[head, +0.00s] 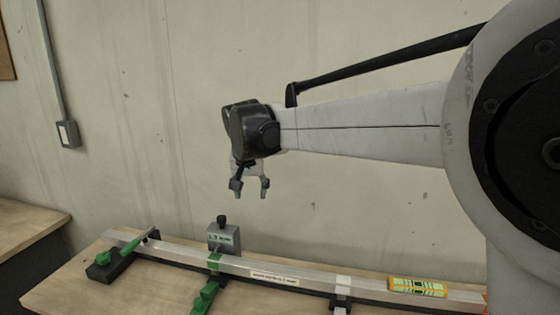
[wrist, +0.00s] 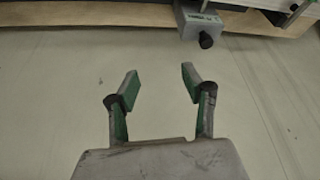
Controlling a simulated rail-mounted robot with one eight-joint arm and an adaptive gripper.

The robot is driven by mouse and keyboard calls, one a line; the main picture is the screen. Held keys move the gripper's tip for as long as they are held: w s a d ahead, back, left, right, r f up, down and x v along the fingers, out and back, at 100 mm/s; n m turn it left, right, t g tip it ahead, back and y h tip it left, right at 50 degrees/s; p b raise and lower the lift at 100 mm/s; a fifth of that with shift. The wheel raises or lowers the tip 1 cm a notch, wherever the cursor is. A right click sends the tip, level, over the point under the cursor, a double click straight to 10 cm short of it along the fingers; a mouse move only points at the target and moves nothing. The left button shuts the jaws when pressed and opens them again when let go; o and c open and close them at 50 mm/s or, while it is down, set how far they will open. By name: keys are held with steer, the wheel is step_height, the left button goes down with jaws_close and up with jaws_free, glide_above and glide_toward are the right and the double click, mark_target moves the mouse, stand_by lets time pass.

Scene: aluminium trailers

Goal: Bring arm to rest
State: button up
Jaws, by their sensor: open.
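My gripper (head: 250,190) hangs from the end of my arm with its fingers pointing down, in the head view. It is open and empty, above the workbench and apart from everything on it. In the wrist view the two green-padded fingers of my gripper (wrist: 157,82) are spread, with nothing between them. My arm stretches in from the right side of the head view, roughly level.
A wooden bench (head: 130,290) carries a long aluminium rail (head: 310,277), green-handled clamps (head: 120,255), a grey block with a black knob (head: 222,237) and a yellow-green level (head: 418,287). The block also shows in the wrist view (wrist: 198,22). The wall (head: 170,80) stands behind.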

steer(key=s+d+t+b, duration=0.1)
steer(key=s+d, duration=1.5)
steer(key=d, duration=0.4)
steer(key=s+d+f, duration=0.3)
steer(key=s, duration=0.3)
steer(key=s+d+f+t+b, duration=0.1)
steer(key=s+d+f, duration=0.2)
steer(key=s+f, duration=0.1)
steer(key=s+d+f, duration=0.3)
steer(key=s+d, duration=0.1)
steer(key=s, duration=0.3)
steer(key=shift+s+f+b, duration=0.15)
steer(key=shift+s+b, duration=0.15)
steer(key=shift+s, duration=0.05)
steer(key=shift+c, duration=0.6)
stand_by(0.9)
